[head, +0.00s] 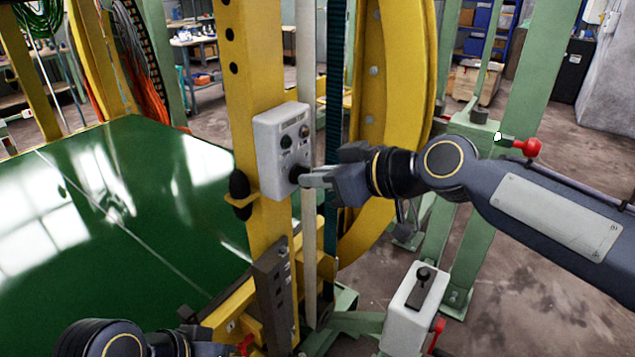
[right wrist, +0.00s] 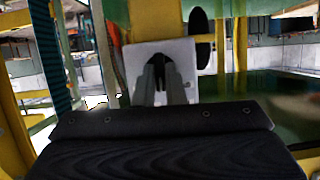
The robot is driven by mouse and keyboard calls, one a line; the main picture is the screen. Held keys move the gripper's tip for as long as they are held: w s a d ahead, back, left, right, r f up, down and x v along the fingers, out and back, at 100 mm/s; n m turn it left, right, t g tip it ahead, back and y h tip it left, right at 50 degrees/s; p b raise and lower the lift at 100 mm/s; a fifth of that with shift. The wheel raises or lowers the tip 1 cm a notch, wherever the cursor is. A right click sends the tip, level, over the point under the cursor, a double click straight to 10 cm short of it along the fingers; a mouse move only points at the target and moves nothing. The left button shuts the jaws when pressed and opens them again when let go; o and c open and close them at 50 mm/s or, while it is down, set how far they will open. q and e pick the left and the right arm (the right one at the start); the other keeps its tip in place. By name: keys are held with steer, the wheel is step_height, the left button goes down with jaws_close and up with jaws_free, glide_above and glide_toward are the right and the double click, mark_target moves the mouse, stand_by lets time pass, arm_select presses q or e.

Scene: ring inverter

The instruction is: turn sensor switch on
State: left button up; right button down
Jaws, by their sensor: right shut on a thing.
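A light grey control box (head: 268,133) is fixed to a yellow upright in the head view. It carries two dark round controls near its top and a dark knob (head: 295,172) low on its face. My right gripper (head: 303,179) reaches in from the right and is shut on this low knob.
A black oval part (head: 239,185) sticks out left of the upright. A shiny green panel (head: 120,210) fills the left. A yellow ring frame (head: 395,90) stands behind my right gripper. A grey box with a lever (head: 408,310) is below my right arm.

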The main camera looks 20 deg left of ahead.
steer(key=shift+w+d+f+m+g+y+b, duration=0.15)
steer(key=shift+m+g+y+b, duration=0.3)
steer(key=shift+m+g, duration=0.6)
steer(key=shift+w+a+r+m+g+y+b, duration=0.1)
steer(key=shift+m+g+y+b, duration=0.35)
steer(key=shift+m, duration=1.1)
steer(key=c, duration=1.5)
jaws_free()
steer(key=b+v, duration=0.1)
steer(key=v, duration=0.6)
steer(key=shift+d, duration=0.4)
